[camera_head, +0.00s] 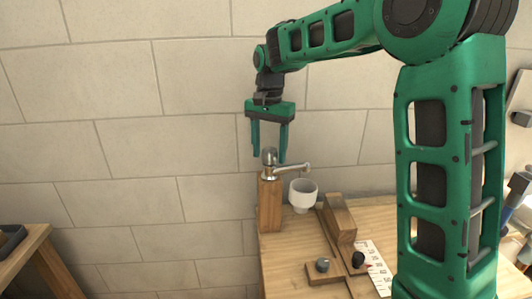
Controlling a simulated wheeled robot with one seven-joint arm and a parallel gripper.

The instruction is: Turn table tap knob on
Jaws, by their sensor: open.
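The table tap (286,169) is a metal tap on top of a wooden post at the left end of the workbench, its spout pointing right.
A white cup (303,195) stands beside the post, below the spout. A wooden block (340,218), small dark knobs (322,265) on wooden pieces and a white ruled strip (377,266) lie on the workbench (283,268). Another wooden table (30,240) is at the left.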

